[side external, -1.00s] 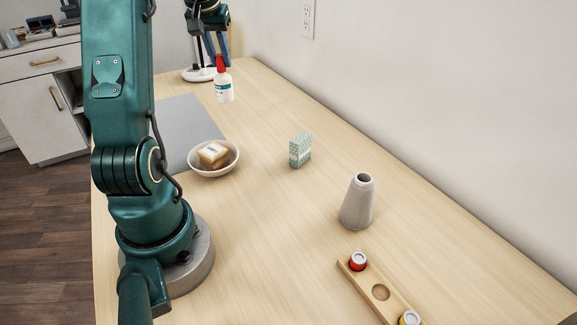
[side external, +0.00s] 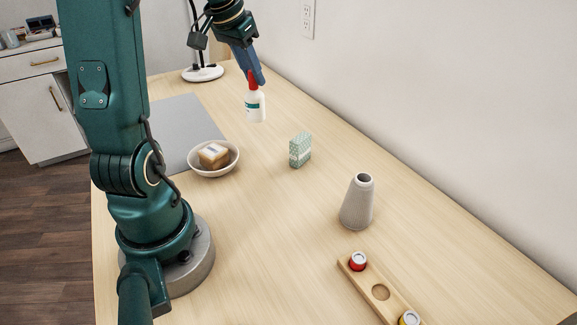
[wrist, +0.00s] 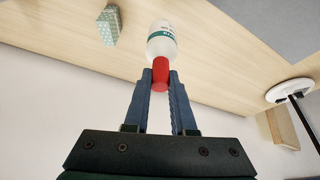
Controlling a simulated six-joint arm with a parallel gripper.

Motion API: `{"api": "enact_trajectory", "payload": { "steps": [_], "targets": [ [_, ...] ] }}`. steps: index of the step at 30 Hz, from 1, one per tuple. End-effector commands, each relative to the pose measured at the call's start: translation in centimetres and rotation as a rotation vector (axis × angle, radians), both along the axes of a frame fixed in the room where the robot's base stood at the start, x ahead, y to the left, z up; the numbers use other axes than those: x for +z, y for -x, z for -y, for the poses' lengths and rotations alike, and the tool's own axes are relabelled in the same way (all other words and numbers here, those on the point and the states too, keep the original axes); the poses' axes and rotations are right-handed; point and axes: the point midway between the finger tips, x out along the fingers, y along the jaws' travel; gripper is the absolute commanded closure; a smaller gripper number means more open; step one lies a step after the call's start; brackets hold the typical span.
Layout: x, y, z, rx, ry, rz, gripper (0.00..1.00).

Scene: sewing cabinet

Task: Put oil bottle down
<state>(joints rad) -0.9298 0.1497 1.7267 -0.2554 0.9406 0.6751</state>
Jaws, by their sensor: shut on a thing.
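The oil bottle (side external: 255,106) is white with a teal label band and a red cap. My gripper (side external: 252,78) is shut on its red cap, and the bottle hangs upright below the fingers. In the wrist view the two blue fingers (wrist: 160,82) pinch the red cap, and the white body of the bottle (wrist: 161,42) extends beyond them. The bottle appears held above the table (side external: 262,180); the exact gap under it is hard to tell.
A patterned teal box (side external: 300,150) stands nearby. A bowl with a soap-like block (side external: 214,156) sits by a grey mat (side external: 186,112). A grey vase (side external: 357,203) and a wooden rack (side external: 375,285) with round pots are nearer. A white lamp base (side external: 203,73) stands behind.

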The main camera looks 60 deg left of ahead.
Motion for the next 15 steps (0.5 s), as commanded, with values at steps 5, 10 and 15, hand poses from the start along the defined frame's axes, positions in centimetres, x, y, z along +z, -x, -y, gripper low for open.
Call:
{"api": "enact_trajectory", "payload": {
  "steps": [5,10,15],
  "targets": [
    [0.7,-1.2,9.2,-0.350,-0.003,0.002,1.00],
    [1.1,-0.2,17.7,-0.672,-0.003,0.003,1.00],
    [1.4,2.4,24.2,-0.928,-0.002,0.004,1.00]
  ]
}}
